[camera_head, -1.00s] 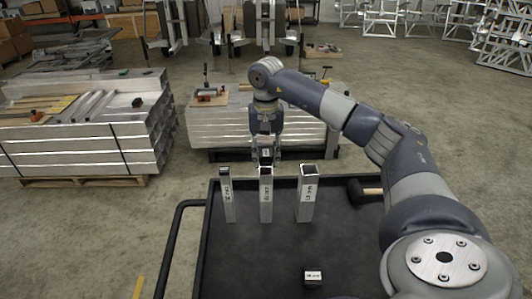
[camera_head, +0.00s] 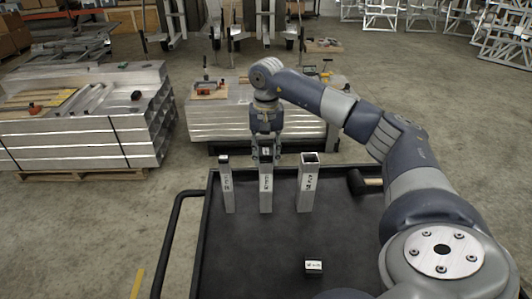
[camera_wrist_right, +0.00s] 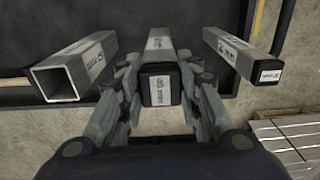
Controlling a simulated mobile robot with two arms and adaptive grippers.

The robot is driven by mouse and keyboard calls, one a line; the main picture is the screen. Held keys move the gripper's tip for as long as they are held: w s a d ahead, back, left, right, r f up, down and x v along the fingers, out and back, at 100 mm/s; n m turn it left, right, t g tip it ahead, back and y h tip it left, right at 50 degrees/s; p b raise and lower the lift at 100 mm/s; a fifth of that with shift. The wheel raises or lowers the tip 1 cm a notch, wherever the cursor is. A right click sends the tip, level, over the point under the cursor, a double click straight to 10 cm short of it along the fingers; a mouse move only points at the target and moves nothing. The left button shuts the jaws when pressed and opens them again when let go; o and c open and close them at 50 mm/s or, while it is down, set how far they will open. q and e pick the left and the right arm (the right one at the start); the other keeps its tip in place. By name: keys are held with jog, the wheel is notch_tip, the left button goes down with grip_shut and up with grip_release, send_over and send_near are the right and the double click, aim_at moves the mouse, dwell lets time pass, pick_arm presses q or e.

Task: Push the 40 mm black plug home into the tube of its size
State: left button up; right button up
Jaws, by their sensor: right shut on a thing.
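My right gripper (camera_head: 266,156) is at the top of the middle upright tube (camera_head: 266,193). It is shut on a black plug with a white label, which shows between the fingers in the right wrist view (camera_wrist_right: 160,88). The plug is in line with the middle tube (camera_wrist_right: 163,42) and at its mouth; I cannot tell how far it sits in. The narrow tube (camera_head: 228,190) on the left bears a black plug (camera_head: 224,158) in its top. The wide tube (camera_head: 308,187) on the right is open and empty at the top. My left gripper is not in view.
A loose black plug with a white label (camera_head: 314,267) lies on the black cart top (camera_head: 255,245) near the front. A mallet (camera_head: 358,182) lies at the cart's right edge. Stacks of aluminium tubes (camera_head: 80,143) stand beyond the cart. The cart's middle is clear.

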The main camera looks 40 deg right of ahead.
aim_at(266, 152)
jog(key=o, duration=1)
jog(key=shift+s+f, duration=0.1)
jog(key=shift+f, duration=0.2)
jog(key=shift+w+d, duration=0.1)
jog(key=shift+w, duration=0.1)
notch_tip(266, 152, up, 12)
jog(key=shift+f, duration=0.1)
